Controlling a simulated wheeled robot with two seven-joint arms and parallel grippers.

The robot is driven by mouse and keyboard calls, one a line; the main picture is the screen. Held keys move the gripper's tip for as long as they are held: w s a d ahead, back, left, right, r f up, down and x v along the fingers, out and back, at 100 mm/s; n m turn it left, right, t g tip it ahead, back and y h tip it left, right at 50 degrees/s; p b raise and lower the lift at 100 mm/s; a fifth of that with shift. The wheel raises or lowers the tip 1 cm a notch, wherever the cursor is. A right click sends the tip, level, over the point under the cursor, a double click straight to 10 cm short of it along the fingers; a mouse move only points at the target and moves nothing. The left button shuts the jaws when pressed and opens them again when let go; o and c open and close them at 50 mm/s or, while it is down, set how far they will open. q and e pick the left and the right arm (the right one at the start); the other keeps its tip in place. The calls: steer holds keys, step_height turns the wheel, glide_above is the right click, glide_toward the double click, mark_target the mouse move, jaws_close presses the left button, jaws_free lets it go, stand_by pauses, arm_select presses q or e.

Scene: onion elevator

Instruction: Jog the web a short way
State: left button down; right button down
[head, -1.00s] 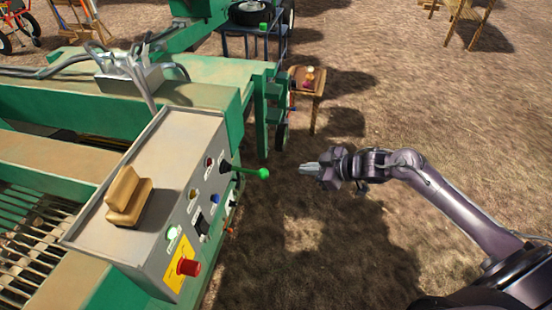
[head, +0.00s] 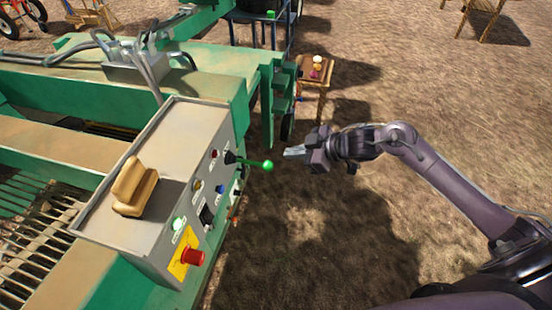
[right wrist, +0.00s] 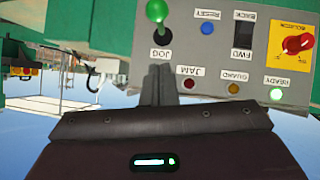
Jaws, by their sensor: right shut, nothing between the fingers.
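The grey control box (head: 150,190) stands on the green machine. Its jog lever, with a green ball knob (head: 267,165), sticks out to the right from the panel. In the right wrist view the knob (right wrist: 158,12) shows above a plate marked JOG. My right gripper (head: 286,152) is shut and empty, just right of and slightly beyond the knob in the head view, its tips pointing at the panel. In the right wrist view its closed fingers (right wrist: 161,82) lie below the lever in the picture. I cannot tell whether they touch it. My left gripper is not in view.
The panel also carries a red isolator knob (head: 192,257), a lit green READY lamp (head: 178,224), a blue reset button (head: 219,188) and a black FWD switch (right wrist: 243,36). A small wooden table (head: 318,72) stands behind my gripper. Bare ground lies right.

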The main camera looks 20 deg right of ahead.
steer(key=w+a+f+p, duration=0.2)
steer(key=w+a+f, duration=0.1)
steer(key=f, duration=0.3)
steer(key=shift+w+a+f, duration=0.3)
steer(key=shift+w+f, duration=0.1)
steer(key=shift+w, duration=0.25)
